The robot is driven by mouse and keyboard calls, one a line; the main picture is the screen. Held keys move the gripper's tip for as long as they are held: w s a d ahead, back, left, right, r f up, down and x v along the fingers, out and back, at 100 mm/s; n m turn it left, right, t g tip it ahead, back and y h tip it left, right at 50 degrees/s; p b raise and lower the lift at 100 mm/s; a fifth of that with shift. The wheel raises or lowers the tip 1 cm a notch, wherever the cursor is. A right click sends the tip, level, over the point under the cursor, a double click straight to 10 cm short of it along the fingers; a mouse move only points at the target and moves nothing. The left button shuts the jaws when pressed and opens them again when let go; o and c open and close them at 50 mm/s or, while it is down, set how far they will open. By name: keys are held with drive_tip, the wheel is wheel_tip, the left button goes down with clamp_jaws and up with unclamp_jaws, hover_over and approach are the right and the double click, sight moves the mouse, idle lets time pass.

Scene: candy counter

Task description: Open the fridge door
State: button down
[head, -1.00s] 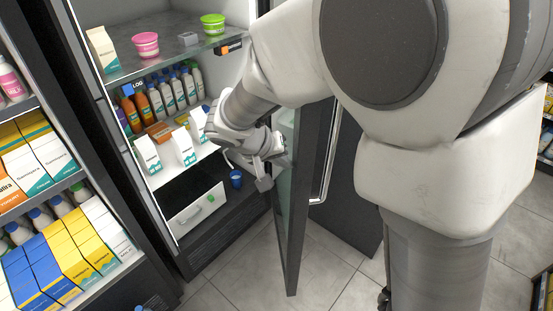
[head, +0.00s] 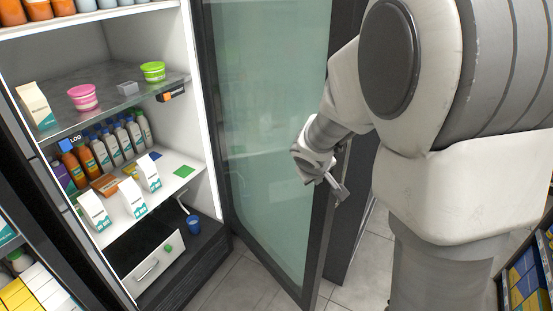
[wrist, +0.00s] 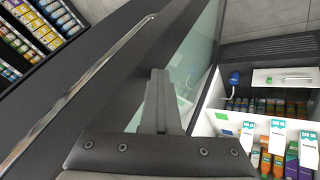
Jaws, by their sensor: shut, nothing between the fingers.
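The fridge (head: 200,90) stands open at the left of the head view, its shelves exposed. Its glass door (head: 270,130) with a dark frame stands swung well out from the opening. My gripper (head: 338,190) is shut and empty at the free edge of the door. In the wrist view, the closed fingers (wrist: 157,95) lie over the dark door frame; I cannot tell whether they touch it. A long silver handle bar (wrist: 85,85) runs along the frame's outer side, to the left of the fingers, apart from them. The glass (wrist: 198,60) shows on the right.
Inside the fridge are white cartons (head: 133,198), bottles (head: 115,145), a pink tub (head: 83,97) and a green tub (head: 153,71). Grey floor tiles (head: 225,285) lie clear before the fridge. Stocked shelves (head: 525,270) stand at right.

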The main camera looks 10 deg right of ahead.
sight(347, 159)
drive_tip(key=w+d+p, duration=0.1)
drive_tip(key=w+d, duration=0.1)
drive_tip(key=d, duration=0.1)
drive_tip(key=w+d+p, duration=0.1)
drive_tip(key=d+p, duration=0.1)
drive_tip(key=d, duration=0.1)
drive_tip(key=w+d+p, duration=0.2)
drive_tip(key=d, duration=0.1)
drive_tip(key=shift+w+d+r, duration=0.15)
drive_tip(key=shift+w+d, duration=0.2)
drive_tip(key=shift+d, duration=0.05)
drive_tip(key=shift+w+d+p, duration=0.4)
drive_tip(key=shift+w+d, duration=0.2)
drive_tip(key=shift+d, duration=0.1)
drive_tip(key=shift+a+f, duration=0.1)
drive_tip(key=shift+f, duration=0.1)
